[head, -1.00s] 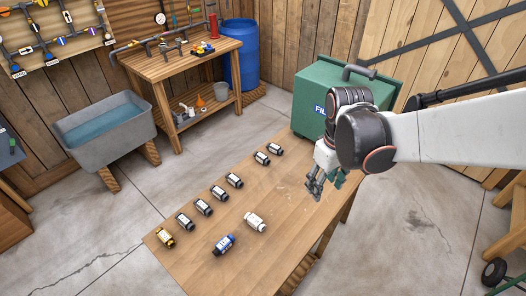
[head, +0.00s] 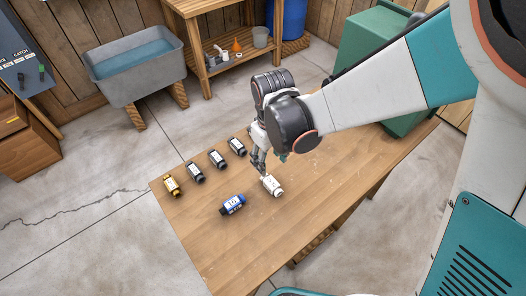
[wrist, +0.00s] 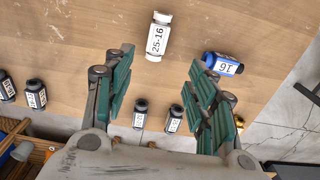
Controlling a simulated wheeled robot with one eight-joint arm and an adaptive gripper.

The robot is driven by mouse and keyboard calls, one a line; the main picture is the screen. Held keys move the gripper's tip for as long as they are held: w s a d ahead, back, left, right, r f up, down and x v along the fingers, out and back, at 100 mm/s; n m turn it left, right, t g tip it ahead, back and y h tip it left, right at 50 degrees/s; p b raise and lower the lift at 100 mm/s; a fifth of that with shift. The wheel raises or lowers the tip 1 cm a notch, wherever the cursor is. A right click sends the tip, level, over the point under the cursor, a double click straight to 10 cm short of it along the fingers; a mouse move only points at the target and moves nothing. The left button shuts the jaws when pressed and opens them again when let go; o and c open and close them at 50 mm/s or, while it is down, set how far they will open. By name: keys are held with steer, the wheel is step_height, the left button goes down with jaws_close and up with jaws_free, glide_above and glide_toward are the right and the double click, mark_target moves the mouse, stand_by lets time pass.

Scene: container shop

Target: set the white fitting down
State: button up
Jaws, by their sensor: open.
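The white fitting (head: 272,185) lies on its side on the wooden table. In the wrist view it (wrist: 157,38) carries a label reading 25-16. My gripper (head: 258,162) is just beside and above it in the head view. In the wrist view the gripper (wrist: 161,62) has its two green-padded fingers spread wide, with nothing between them. The white fitting shows just past the fingertips, toward the left finger, apart from both fingers as far as I can see.
A blue fitting (head: 232,204) lies left of the white one. A yellow fitting (head: 171,186) and several black fittings (head: 217,158) line the table's far-left edge. The front of the wooden table (head: 235,255) is bare. A green case (head: 368,50) stands at the table's back right.

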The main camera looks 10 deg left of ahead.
mark_target(272, 182)
step_height(272, 182, down, 8)
steer(key=shift+w+f+b, duration=0.1)
steer(key=shift+f+b, duration=0.1)
steer(key=shift+b, duration=1.05)
steer(key=shift+d+f+b, duration=0.2)
steer(key=shift+f+b, duration=0.45)
steer(key=shift+f, duration=0.7)
steer(key=shift+d+f+b, duration=0.2)
steer(key=shift+f+b, duration=0.4)
steer(key=shift+f, duration=0.7)
steer(key=shift+r, duration=0.1)
steer(key=shift+c, duration=0.6)
jaws_close()
steer(key=shift+r, duration=0.1)
